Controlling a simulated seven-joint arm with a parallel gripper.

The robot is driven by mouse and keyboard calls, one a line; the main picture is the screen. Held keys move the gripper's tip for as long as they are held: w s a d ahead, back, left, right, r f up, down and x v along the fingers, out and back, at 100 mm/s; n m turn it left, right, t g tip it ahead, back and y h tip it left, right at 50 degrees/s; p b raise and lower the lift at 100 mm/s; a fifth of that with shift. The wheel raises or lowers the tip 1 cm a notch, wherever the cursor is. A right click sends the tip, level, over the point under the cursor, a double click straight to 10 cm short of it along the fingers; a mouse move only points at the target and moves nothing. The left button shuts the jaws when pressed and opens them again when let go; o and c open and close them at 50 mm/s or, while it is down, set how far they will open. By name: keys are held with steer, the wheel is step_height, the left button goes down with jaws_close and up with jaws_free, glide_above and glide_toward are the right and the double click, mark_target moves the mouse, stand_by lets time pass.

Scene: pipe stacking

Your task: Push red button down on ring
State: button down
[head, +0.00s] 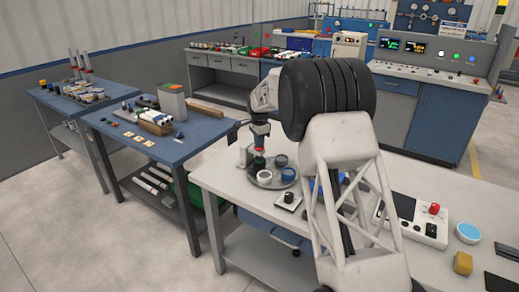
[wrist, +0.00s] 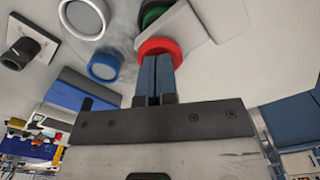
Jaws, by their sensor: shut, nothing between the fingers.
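A round red piece (head: 260,151) sits over a green piece (head: 258,162) on a round grey tray (head: 264,184). My gripper (head: 260,144) points down just above the red piece. In the wrist view its blue fingers (wrist: 153,60) are together and overlap the near edge of the red piece; whether they touch it I cannot tell.
A blue ring (head: 289,174) and a dark grey ring (head: 281,160) stand close on the tray. A black fitting on a plate (head: 288,200) stands in front. A control box with a red knob (head: 434,208) is at the right of the white table.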

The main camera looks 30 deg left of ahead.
steer(key=shift+f, duration=0.6)
stand_by(0.8)
steer(key=shift+r, duration=3.55)
